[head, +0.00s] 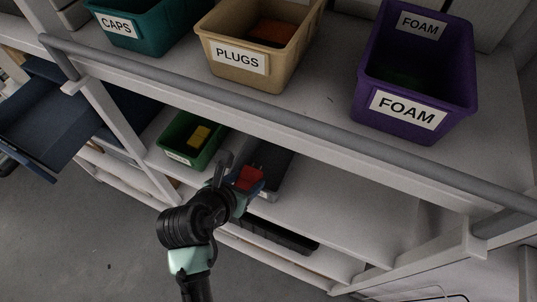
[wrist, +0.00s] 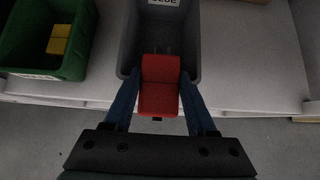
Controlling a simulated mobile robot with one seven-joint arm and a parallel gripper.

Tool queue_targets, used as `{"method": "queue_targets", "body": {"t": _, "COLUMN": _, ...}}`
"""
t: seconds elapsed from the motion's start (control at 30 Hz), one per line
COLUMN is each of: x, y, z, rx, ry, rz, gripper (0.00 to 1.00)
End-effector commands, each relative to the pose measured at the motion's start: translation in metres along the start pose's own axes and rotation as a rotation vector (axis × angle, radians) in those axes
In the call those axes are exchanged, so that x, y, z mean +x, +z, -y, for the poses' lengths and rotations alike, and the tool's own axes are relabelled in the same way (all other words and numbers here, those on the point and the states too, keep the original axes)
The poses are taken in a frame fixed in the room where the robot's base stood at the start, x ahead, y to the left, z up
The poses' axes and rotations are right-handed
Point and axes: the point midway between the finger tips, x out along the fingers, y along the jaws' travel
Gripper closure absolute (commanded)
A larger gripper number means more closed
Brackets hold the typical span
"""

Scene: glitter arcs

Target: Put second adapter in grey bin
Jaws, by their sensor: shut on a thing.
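A red adapter (wrist: 160,92) with thin prongs at its far end is held between the blue fingers of my gripper (wrist: 159,82). The adapter also shows in the head view (head: 249,178). The grey bin (wrist: 128,42) is straight ahead in the wrist view, with a partly cut-off label on its far side. The adapter's far end overlaps the bin's near part in that view; its height over the rim is hard to tell. In the head view the grey bin (head: 283,165) stands on the lower shelf, partly hidden by my gripper and the shelf above.
A green bin (wrist: 81,40) with a yellow thing (wrist: 58,40) stands left of the grey bin. The upper shelf holds teal (head: 150,35), tan (head: 285,70) and purple (head: 375,70) bins. A grey rail (head: 300,122) runs along its front. The lower shelf's right side is clear.

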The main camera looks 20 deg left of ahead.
Motion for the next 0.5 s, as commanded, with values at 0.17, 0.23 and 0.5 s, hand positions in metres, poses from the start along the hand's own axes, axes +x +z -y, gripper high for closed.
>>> {"method": "queue_targets", "body": {"t": 0.17, "x": 0.034, "y": 0.038, "z": 0.0, "rx": 0.001, "ry": -0.002, "rz": 0.003, "gripper": 1.0}}
{"method": "queue_targets", "body": {"t": 0.23, "x": 0.047, "y": 0.05, "z": 0.0, "rx": 0.0, "ry": -0.002, "rz": 0.003, "gripper": 1.0}}
{"method": "queue_targets", "body": {"t": 0.5, "x": 0.087, "y": 0.068, "z": 0.0, "rx": -0.003, "ry": 0.0, "rz": -0.006, "gripper": 1.0}}
